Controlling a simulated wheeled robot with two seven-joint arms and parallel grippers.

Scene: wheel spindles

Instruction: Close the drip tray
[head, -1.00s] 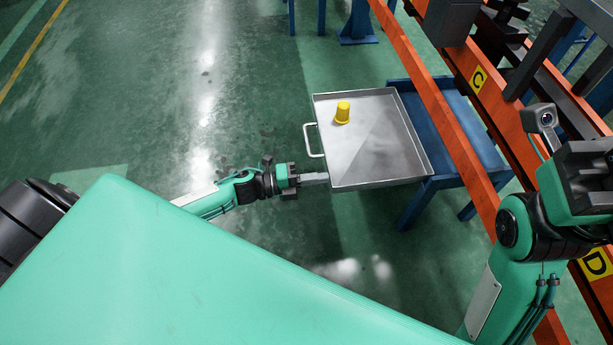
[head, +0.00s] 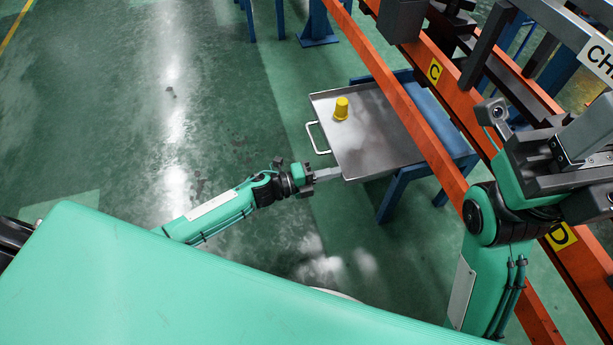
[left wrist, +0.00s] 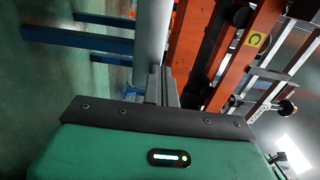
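The drip tray (head: 380,135) is a shallow grey metal tray with a white handle (head: 318,138) on its left side. It is pulled partly out from a blue stand (head: 437,112), with its right part passing under the orange beam. My left gripper (head: 335,173) is at the tray's near left corner, below the handle. Its fingers look shut together, with tips against or very near the tray's front wall. In the left wrist view the fingers (left wrist: 161,82) meet a pale grey surface, likely the tray wall (left wrist: 152,35). My right gripper (head: 590,140) is at the far right, away from the tray.
A yellow cup (head: 341,108) stands upright in the tray. An orange beam (head: 405,100) runs diagonally over the stand, with a second orange rail bearing yellow C (head: 435,71) and D signs at right. The green floor left of the tray is clear.

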